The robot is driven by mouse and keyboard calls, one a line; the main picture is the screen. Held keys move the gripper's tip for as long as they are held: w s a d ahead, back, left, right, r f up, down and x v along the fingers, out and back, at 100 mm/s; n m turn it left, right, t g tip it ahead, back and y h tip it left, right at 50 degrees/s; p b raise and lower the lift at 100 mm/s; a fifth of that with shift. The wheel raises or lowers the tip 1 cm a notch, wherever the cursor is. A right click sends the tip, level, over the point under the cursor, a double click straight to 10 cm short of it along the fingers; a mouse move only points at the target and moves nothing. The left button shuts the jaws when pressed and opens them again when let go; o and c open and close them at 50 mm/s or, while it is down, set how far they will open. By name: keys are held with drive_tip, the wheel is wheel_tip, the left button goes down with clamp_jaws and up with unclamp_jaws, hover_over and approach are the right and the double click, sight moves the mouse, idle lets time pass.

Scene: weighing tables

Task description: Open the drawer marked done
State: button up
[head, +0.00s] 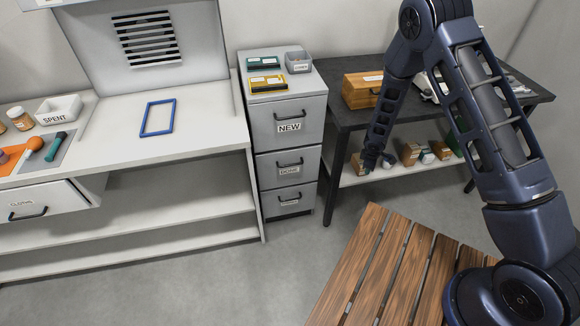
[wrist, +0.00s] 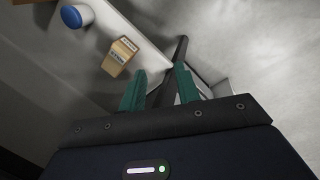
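The drawer marked DONE (head: 268,172) is the middle one of three in a grey cabinet, in the head view. Its front looks flush with the others, so it appears shut. Its dark bar handle (head: 290,162) sits above the label. My gripper (head: 376,163) is to the right of the cabinet, in front of the dark table's lower shelf, apart from the handle. In the wrist view its two green fingers (wrist: 160,88) stand apart with nothing held between them. The DONE drawer cannot be made out in the wrist view.
The NEW drawer (head: 290,115) above is shut. A slatted wooden surface (head: 375,265) stands in front. The white bench's drawer (head: 45,203) at left is pulled out. Grey floor (head: 285,250) before the cabinet is clear.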

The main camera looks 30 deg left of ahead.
drive_tip(key=s+a+f+t+h, duration=0.1)
drive_tip(key=s+a+f, duration=0.2)
drive_tip(key=a, duration=0.4)
drive_tip(key=s+a+f+t, duration=0.2)
drive_tip(key=s+a+f, duration=0.1)
drive_tip(key=a, duration=0.4)
drive_tip(key=s+a+f+t+h, duration=0.1)
drive_tip(key=s+a+f, duration=0.3)
drive_tip(key=a, duration=0.3)
drive_tip(key=s+a+r+t+y, duration=0.2)
drive_tip(key=s+a+r+t, duration=0.1)
drive_tip(key=s+a+t, duration=0.75)
drive_tip(key=shift+g, duration=0.55)
drive_tip(key=w, duration=0.3)
drive_tip(key=w+a+f, duration=0.1)
drive_tip(key=w, duration=0.5)
drive_tip(key=shift+w+a+f, duration=0.25)
drive_tip(key=shift+a+f, duration=0.1)
drive_tip(key=shift+a, duration=0.05)
clamp_jaws()
